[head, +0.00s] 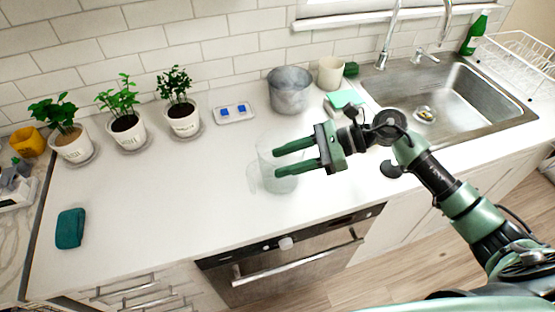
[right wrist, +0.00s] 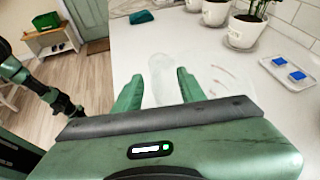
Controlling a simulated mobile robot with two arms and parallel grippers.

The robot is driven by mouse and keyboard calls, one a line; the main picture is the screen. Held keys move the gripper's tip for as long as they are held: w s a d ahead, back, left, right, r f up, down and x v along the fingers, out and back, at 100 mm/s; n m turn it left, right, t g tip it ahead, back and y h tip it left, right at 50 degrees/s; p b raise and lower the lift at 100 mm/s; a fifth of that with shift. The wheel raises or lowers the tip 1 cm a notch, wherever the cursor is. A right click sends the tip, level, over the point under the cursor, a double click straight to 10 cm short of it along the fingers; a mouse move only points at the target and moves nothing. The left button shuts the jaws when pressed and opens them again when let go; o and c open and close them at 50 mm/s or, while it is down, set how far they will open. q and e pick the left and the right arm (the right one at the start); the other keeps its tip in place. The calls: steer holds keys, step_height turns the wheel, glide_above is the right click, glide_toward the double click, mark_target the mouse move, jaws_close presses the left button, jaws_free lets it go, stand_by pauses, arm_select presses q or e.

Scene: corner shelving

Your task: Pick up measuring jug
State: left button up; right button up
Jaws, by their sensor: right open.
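The measuring jug (head: 280,186) is clear and see-through. It stands upright near the front of the white counter, its handle towards the left. My right gripper (head: 276,163) is open, and its two green fingers overlap the jug's upper part in the head view. In the right wrist view the faint jug (right wrist: 166,75) shows between and beyond the open fingers of my right gripper (right wrist: 158,82). I cannot tell whether the fingers touch it. My left gripper is not in view.
A grey pot (head: 289,92) and a cream cup (head: 330,73) stand behind, with a sink (head: 440,95) to the right. A tray with blue pieces (head: 233,113) and several potted plants (head: 182,118) line the wall. A teal cloth (head: 70,229) lies left; the counter between is clear.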

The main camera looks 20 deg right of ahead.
steer(key=shift+x, duration=0.95)
jaws_close()
steer(key=shift+d, duration=0.1)
stand_by(0.5)
